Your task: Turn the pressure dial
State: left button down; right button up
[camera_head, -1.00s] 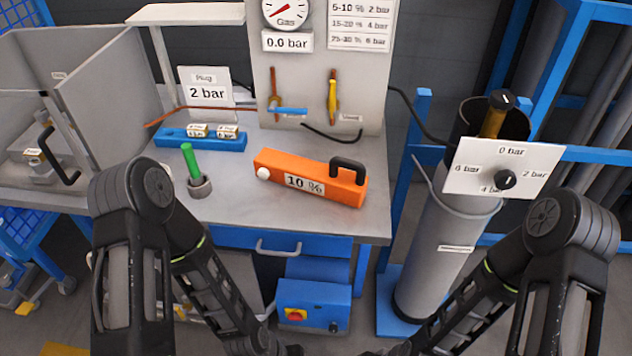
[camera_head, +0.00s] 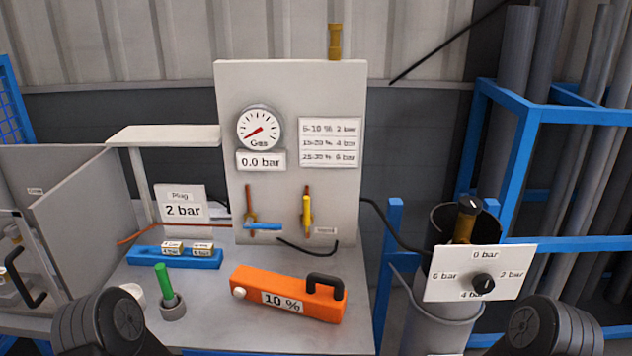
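The pressure dial is a black knob (camera_head: 484,283) on a white plate (camera_head: 462,274) marked 0, 2, 4 and 6 bar. The plate is at the right, in front of a grey cylinder (camera_head: 432,332) with a brass valve (camera_head: 465,222) and black cap on top. I cannot tell exactly which mark the knob points to. The round gas gauge (camera_head: 259,128) on the grey panel has a 0.0 bar label below it. My arms show only as dark joints at the lower left and lower right. Both grippers are out of view.
An orange box (camera_head: 287,293) labelled 10 % stands on the grey workbench (camera_head: 215,325). A green rod in a grey cup (camera_head: 172,307) and a blue block (camera_head: 173,257) are to its left. A blue frame (camera_head: 525,180) with grey pipes stands behind the cylinder.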

aim_at(483, 283)
jog(key=k+l, duration=0.1)
jog(key=l, duration=0.4)
jog(key=k+l, duration=0.1)
jog(key=l, duration=0.4)
jog(key=k+l, duration=0.1)
jog(key=l, duration=0.4)
jog(key=l+u, duration=0.1)
jog(key=l, duration=0.45)
jog(key=k+l, duration=0.2)
jog(key=l, duration=0.25)
jog(key=k+l, duration=0.1)
jog(key=l, duration=0.4)
